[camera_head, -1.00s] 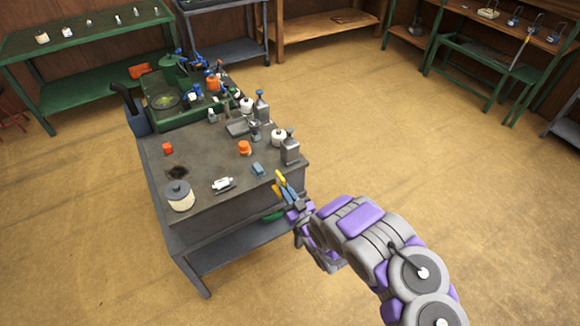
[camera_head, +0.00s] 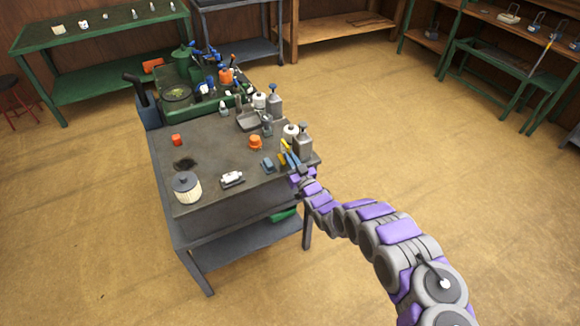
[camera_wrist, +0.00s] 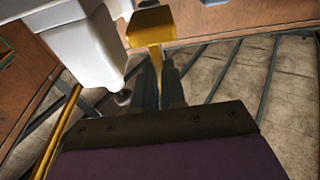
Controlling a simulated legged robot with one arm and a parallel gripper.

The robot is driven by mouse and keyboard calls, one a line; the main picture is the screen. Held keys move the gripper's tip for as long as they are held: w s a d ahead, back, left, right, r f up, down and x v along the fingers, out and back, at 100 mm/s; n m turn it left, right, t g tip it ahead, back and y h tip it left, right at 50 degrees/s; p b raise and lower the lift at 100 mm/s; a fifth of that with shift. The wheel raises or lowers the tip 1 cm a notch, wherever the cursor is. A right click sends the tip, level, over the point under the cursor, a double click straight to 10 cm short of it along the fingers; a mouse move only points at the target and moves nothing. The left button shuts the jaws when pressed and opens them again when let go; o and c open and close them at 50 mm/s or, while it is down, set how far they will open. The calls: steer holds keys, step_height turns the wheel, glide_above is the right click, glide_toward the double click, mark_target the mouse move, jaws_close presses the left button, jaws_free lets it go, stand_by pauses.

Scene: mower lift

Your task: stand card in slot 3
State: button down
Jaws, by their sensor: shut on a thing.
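My gripper (camera_head: 291,161) is at the right edge of the grey workbench (camera_head: 215,160), close to a grey pump bottle (camera_head: 304,143). It is shut on a yellow piece (camera_head: 286,146), which I cannot clearly identify as the card. In the wrist view the yellow piece (camera_wrist: 148,22) has a wide head and a narrow stem that runs down between the dark fingers (camera_wrist: 160,82). A small blue-grey block (camera_head: 268,165) lies on the bench just left of the gripper. I cannot make out any numbered slots.
A white-sided canister (camera_head: 187,190), a small white device (camera_head: 232,179), an orange cap (camera_head: 255,142) and a red piece (camera_head: 176,140) stand on the bench. A green machine (camera_head: 190,95) is at the back. A pale block (camera_wrist: 88,45) looms close left in the wrist view.

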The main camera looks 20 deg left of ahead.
steer(key=f, duration=0.1)
steer(key=f+b, duration=0.1)
steer(key=f, duration=0.1)
steer(key=shift+w+f+b, duration=0.25)
steer(key=shift+w+b, duration=0.05)
steer(key=shift+w, duration=0.1)
steer(key=c, duration=1.6)
jaws_free()
steer(key=o, duration=0.4)
steer(key=shift+d+r, duration=0.15)
steer(key=shift+d, duration=0.1)
steer(key=shift+a, duration=0.1)
